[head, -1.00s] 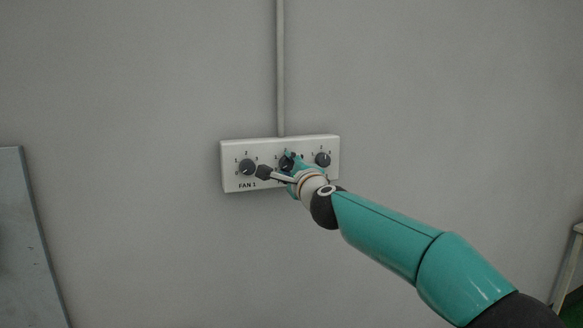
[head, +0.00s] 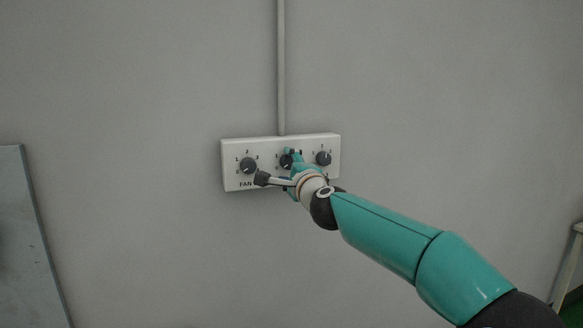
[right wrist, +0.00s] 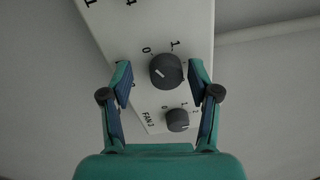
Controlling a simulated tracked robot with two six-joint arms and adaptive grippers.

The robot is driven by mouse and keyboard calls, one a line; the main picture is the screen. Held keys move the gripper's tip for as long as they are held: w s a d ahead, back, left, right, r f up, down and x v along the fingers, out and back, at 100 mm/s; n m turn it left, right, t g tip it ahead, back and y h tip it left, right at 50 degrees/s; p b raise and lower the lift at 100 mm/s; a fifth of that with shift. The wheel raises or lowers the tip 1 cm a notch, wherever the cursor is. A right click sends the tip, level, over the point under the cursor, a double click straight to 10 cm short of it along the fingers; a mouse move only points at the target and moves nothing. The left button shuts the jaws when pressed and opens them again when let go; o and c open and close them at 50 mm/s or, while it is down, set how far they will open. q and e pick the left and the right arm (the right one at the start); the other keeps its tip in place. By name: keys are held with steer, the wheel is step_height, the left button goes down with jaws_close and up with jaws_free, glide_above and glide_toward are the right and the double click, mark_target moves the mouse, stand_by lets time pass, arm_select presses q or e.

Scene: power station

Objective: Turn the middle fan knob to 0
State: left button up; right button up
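The white fan panel (head: 232,180) is on the wall, with three dark round knobs in a row. The middle knob (right wrist: 167,71) is between the two fingers of my right gripper (right wrist: 160,76) in the right wrist view, with a gap on each side. The gripper is open and does not touch the knob there. The knob's light mark is slanted; I cannot tell which number it points at. In the head view my right gripper (head: 277,166) partly covers the middle knob (head: 286,162). My left gripper is not in view.
The left knob (head: 248,166) and the right knob (head: 323,158) stand close on either side. The FAN 3 knob (right wrist: 177,120) shows near the fingers in the wrist view. A grey conduit (head: 281,70) runs up from the panel. The wall around is bare.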

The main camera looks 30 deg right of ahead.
steer(key=shift+s+d+r, duration=0.1)
steer(key=shift+r, duration=0.05)
steer(key=shift+s, duration=0.15)
steer(key=v, duration=1.1)
steer(key=shift+s, duration=0.25)
